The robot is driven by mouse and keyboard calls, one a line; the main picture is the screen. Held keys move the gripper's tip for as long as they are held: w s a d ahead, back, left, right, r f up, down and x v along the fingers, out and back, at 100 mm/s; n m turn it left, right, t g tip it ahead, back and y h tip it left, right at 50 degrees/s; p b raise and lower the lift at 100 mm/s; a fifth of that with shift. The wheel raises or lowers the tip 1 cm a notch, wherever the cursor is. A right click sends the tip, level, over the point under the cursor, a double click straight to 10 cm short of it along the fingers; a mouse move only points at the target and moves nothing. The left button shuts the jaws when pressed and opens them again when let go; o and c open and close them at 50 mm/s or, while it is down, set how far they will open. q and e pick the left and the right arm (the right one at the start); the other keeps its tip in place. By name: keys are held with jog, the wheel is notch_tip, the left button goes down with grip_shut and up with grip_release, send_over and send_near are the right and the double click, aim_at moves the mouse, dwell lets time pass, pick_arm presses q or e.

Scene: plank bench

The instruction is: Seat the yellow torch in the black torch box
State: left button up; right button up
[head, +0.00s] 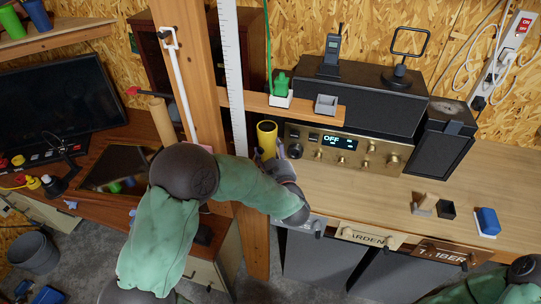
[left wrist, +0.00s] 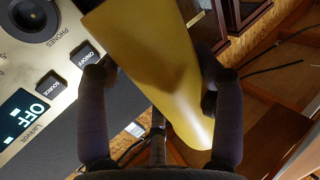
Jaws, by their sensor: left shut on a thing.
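The yellow torch (head: 266,136) stands roughly upright in my left gripper (head: 268,157), in front of the left end of the radio. In the left wrist view the torch (left wrist: 160,75) lies between both fingers of the gripper (left wrist: 160,100), which is shut on it. The torch's lower part is hidden by my gripper in the head view. A small black box (head: 447,209) sits on the bench at the right, well apart from the torch; I cannot tell for certain that it is the torch box. My right gripper is not in view.
A shelf rail holds a white box (head: 279,101) with a green thing and an open grey box (head: 326,104). The radio (head: 345,145) stands behind the torch. The bench (head: 345,191) is clear in front of the radio.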

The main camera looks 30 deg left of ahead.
pick_arm(q)
jog(key=shift+f, duration=0.5)
jog(key=shift+f, duration=0.1)
jog(key=shift+f+b, duration=0.35)
jog(key=shift+f, duration=0.1)
jog(key=o, duration=1.3)
jog(key=shift+o, duration=0.5)
